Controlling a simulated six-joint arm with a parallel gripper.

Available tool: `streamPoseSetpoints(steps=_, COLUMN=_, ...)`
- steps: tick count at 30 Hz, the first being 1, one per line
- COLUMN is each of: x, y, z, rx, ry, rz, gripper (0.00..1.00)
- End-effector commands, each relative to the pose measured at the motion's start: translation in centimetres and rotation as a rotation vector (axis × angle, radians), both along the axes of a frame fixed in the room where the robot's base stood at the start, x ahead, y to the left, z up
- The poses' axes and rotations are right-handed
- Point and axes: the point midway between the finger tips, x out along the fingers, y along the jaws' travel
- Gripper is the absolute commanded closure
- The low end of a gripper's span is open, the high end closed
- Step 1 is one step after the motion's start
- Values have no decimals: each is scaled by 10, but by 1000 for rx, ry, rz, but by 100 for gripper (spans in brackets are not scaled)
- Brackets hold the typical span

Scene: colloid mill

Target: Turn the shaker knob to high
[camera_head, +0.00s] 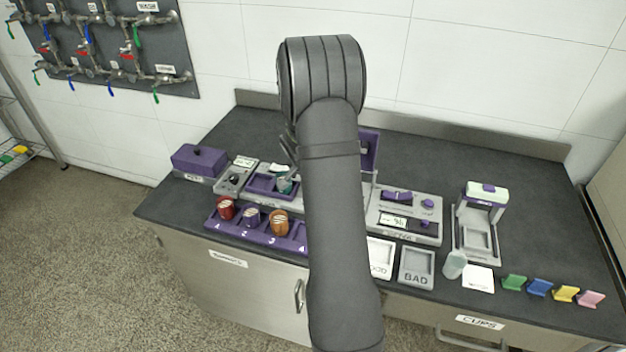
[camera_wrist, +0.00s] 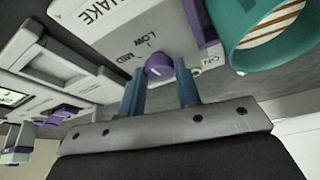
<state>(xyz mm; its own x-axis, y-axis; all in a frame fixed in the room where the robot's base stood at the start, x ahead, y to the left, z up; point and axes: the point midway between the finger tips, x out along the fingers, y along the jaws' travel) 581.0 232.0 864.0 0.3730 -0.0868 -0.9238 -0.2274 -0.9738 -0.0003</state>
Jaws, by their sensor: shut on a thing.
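The shaker panel (camera_wrist: 120,30) shows in the wrist view, light grey, with SHAKE, LOW and MID printed on it. Its round purple knob (camera_wrist: 158,66) has a light pointer line; I cannot tell which setting it marks. My gripper (camera_wrist: 160,77) has its two blue fingers on either side of the knob, shut on it. No HIGH label is readable. In the head view my arm hides the knob and most of the gripper.
A teal cup (camera_wrist: 262,35) stands close to the panel, right of the fingers; it also shows in the head view (camera_head: 284,184). A purple rack (camera_head: 235,226) holds several cups in front. A grey device (camera_head: 404,212) stands right of my arm. The back counter is clear.

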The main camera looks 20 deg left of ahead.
Motion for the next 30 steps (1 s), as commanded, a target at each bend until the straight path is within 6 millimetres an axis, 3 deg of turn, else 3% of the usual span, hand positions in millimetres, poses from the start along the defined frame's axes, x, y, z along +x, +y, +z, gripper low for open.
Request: streamPoseSetpoints(steps=30, x=1, y=-8, z=-1, rx=3, ry=2, rz=780, gripper=92)
